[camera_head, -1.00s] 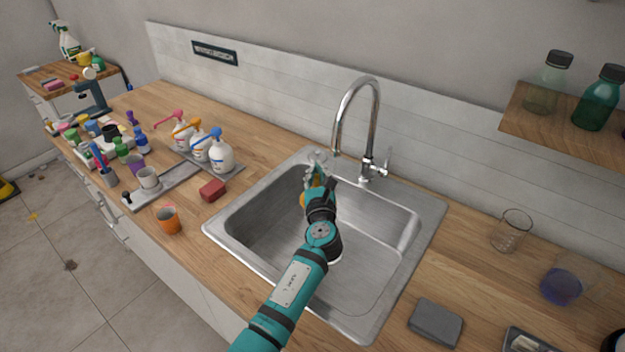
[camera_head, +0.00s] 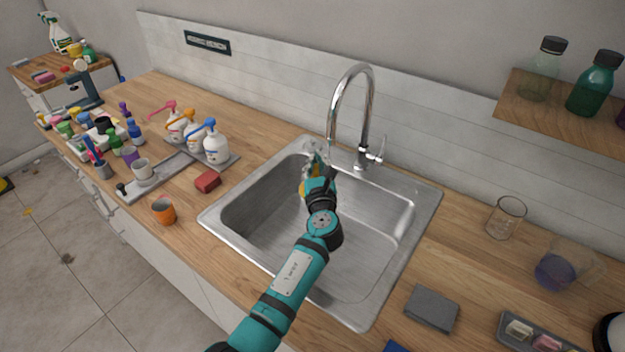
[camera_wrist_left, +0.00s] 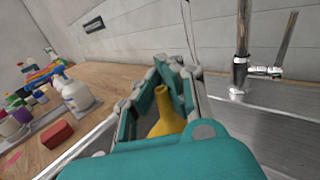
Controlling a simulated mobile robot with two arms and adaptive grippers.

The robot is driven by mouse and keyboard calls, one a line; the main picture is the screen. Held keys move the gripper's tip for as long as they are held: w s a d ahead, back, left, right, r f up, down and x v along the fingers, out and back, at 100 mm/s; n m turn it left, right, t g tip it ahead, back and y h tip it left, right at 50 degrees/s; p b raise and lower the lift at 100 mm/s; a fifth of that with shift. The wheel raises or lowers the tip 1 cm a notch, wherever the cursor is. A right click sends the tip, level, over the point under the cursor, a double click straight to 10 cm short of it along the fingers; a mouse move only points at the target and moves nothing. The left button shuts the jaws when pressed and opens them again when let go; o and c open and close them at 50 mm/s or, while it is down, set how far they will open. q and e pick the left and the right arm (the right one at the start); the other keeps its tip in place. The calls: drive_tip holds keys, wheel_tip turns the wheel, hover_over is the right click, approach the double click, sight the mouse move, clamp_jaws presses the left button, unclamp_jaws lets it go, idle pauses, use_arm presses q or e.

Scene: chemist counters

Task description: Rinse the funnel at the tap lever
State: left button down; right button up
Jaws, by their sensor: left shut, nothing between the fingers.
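A yellow funnel (camera_wrist_left: 165,118) shows behind the fingers of my left gripper (camera_wrist_left: 178,68) in the left wrist view, its narrow spout pointing up. In the head view a small yellow part of it (camera_head: 304,189) shows beside the gripper (camera_head: 315,170); the rest is hidden. The left gripper is shut, over the back left part of the sink. I cannot tell whether it touches the funnel. The chrome tap (camera_head: 364,105) stands behind the sink, right of the gripper. Its lever (camera_head: 379,151) is on the tap's right side and also shows in the wrist view (camera_wrist_left: 268,70). My right gripper is out of view.
The steel sink (camera_head: 278,279) has a raised rim. A red block (camera_head: 207,182), an orange cup (camera_head: 163,211) and several pump bottles stand left of it. A glass beaker (camera_head: 506,217) and a grey pad (camera_head: 432,308) are to its right.

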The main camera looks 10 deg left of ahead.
use_arm(q)
drive_tip(key=shift+a, duration=0.1)
idle(0.3)
drive_tip(key=shift+w+a, duration=0.15)
drive_tip(key=shift+a, duration=0.3)
drive_tip(key=shift+p, duration=0.3)
drive_tip(key=shift+s+a+r+p, duration=0.1)
drive_tip(key=shift+s+a+p, duration=0.1)
drive_tip(key=shift+s+p, duration=0.4)
drive_tip(key=shift+s+a+p, duration=0.2)
drive_tip(key=shift+s+p, duration=0.15)
drive_tip(key=shift+s, duration=0.45)
drive_tip(key=shift+s+a+p, duration=0.25)
drive_tip(key=shift+s+p, duration=0.15)
drive_tip(key=shift+s, duration=0.45)
drive_tip(key=shift+s+a+p, duration=0.2)
drive_tip(key=shift+s+p, duration=0.2)
drive_tip(key=shift+s, duration=0.4)
drive_tip(key=shift+s+a+p, duration=0.25)
drive_tip(key=shift+s+p, duration=0.15)
drive_tip(key=shift+s, duration=0.45)
